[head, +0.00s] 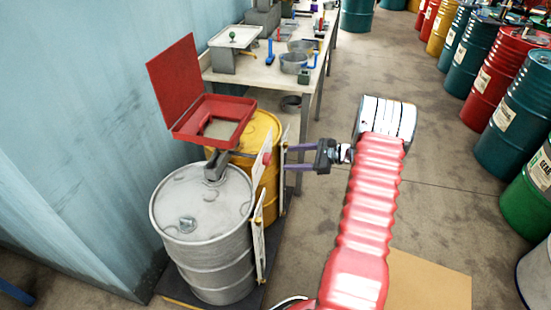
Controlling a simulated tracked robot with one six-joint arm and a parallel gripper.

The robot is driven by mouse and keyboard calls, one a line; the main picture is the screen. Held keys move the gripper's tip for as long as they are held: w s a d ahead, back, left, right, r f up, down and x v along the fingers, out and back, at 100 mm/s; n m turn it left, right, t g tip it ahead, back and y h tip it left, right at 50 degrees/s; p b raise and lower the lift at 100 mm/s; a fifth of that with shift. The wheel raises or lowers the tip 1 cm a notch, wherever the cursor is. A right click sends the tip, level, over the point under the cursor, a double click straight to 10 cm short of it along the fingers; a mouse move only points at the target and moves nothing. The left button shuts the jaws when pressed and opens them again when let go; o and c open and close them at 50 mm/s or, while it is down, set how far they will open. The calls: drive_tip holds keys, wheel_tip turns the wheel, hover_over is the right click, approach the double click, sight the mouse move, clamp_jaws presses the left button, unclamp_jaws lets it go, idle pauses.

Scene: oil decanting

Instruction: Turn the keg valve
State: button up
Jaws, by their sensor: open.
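A grey metal keg (203,240) stands upright at the lower left, with a yellow drum (264,140) behind it. A small red round part (267,158), which may be the valve, shows at the drums' right side by a thin white panel (259,228). I cannot tell which keg it belongs to. My gripper (287,156) is open and empty. Its two purple fingers point left, at the panels beside the drums. I cannot tell whether the fingertips touch anything. The panels stand nearly edge-on, so their faces are hidden.
An open red box (215,119) with a raised lid sits above the drums. A workbench (272,73) with bowls and tools stands behind. A blue wall is at the left. Rows of coloured drums (471,64) line the right.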

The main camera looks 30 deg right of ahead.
sight(271, 159)
drive_tip(key=x, duration=0.9)
drive_tip(key=shift+c, duration=0.3)
